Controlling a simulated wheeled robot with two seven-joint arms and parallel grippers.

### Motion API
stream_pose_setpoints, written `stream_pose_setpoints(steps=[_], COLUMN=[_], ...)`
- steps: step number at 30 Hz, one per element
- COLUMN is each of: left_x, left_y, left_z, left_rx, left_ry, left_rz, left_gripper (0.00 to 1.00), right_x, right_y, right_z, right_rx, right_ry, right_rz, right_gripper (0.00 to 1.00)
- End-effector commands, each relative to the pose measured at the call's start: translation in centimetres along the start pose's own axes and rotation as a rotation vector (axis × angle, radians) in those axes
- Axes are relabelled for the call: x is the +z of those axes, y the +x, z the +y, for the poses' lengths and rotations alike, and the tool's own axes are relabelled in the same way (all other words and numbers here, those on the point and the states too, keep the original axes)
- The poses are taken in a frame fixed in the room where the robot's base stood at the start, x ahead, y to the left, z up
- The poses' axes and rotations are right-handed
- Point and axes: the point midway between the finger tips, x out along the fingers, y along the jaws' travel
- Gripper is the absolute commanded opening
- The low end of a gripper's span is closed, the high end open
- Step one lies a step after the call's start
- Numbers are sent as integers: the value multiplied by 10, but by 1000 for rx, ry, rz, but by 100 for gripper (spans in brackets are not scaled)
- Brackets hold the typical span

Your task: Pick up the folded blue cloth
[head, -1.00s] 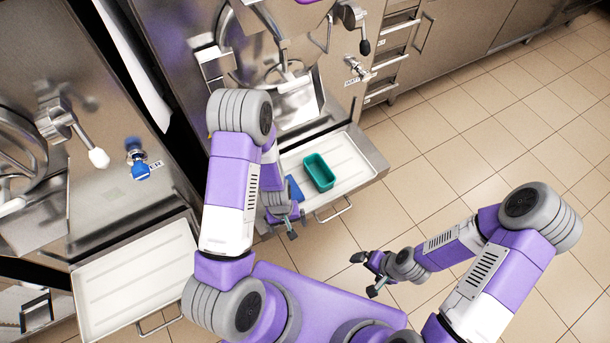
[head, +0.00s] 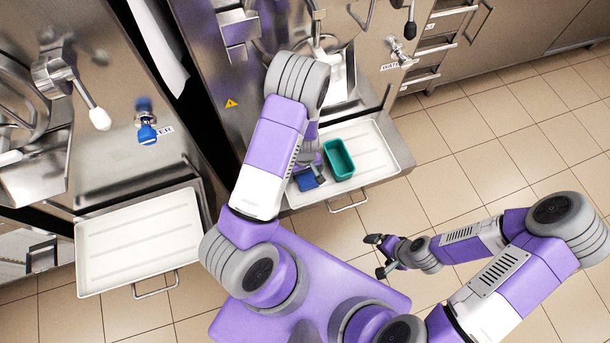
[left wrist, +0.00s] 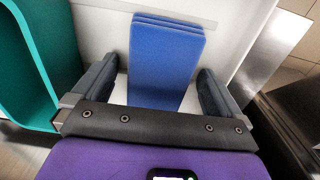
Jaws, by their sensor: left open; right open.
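The folded blue cloth (head: 306,181) lies on the white tray (head: 378,163) below the batch freezer, left of a green bin. In the left wrist view the cloth (left wrist: 166,60) shows as a stack of flat layers. My left gripper (left wrist: 155,90) is open, with one finger on each side of the cloth and gaps between the fingers and its edges. In the head view my left arm partly hides the cloth and this gripper. My right gripper (head: 378,257) is open and empty above the floor, away from the tray.
The green bin (head: 339,160) stands close beside the cloth and fills the left edge of the left wrist view (left wrist: 38,65). A second, empty white tray (head: 138,240) sits at the left. The freezer front rises behind the tray. Tiled floor (head: 510,130) is clear at right.

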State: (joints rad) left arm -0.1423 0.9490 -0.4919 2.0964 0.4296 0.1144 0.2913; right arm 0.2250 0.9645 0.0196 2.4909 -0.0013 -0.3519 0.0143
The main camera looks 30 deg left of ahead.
Motion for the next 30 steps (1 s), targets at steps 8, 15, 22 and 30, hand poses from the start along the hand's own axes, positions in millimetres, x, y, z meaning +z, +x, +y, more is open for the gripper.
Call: stream_pose_setpoints(steps=[8,15,22,30], left_x=[0,0,0,3], left_y=[0,0,0,-6], left_z=[1,1,0,0], left_rx=[2,1,1,1], left_ry=[1,2,2,2], left_rz=[1,1,1,0], left_gripper=[89,52,37,37], right_x=[0,0,0,0], right_y=[0,0,0,-6], right_z=[0,0,0,-2], right_rx=[0,0,0,0], right_ry=[0,0,0,0], right_rz=[0,1,1,0], right_gripper=[97,97,97,97])
